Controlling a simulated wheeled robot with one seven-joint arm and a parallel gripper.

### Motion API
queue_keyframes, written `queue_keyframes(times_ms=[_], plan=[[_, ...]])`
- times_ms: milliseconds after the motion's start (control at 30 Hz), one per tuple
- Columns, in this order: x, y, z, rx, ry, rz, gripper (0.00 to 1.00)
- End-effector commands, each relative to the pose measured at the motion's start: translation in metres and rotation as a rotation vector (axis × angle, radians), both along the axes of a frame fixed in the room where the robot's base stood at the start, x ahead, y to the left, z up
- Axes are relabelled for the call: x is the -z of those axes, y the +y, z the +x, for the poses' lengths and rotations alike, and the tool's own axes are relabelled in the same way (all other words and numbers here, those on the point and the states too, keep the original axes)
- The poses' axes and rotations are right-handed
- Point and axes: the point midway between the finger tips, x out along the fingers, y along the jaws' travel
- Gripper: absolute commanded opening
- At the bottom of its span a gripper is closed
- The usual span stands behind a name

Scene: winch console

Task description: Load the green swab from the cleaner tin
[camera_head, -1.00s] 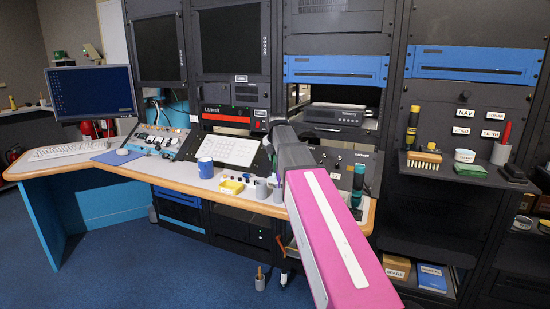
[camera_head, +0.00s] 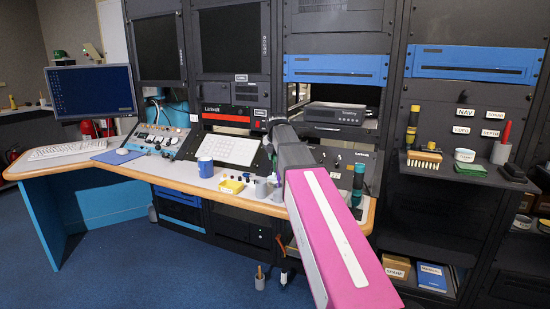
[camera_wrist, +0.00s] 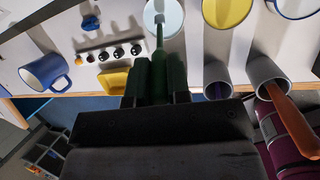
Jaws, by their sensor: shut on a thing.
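In the wrist view my gripper (camera_wrist: 160,80) is shut on the green swab (camera_wrist: 159,40), whose thin shaft runs away from the dark jaws. The swab's far end reaches over or into a round white tin with a pale blue inside (camera_wrist: 162,14); I cannot tell how deep it is. No label shows on that tin. A round tin with a yellow inside (camera_wrist: 226,10) stands just to its right. In the head view my arm hides the gripper and the swab.
Two grey cups (camera_wrist: 216,76) stand to the right, one holding an orange-handled tool (camera_wrist: 290,115). A yellow tray (camera_wrist: 114,80), several knobs and a blue mug (camera_wrist: 45,71) are to the left. The desk's wooden edge (camera_head: 165,186) runs along the front.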

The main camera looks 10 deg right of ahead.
Motion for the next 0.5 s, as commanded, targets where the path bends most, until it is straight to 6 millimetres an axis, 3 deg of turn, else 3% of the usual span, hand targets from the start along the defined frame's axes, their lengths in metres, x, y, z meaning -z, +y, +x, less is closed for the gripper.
queue_keyframes(times_ms=[500], plan=[[-0.029,0.0,0.0,0.0,0.0,0.0,0.0]])
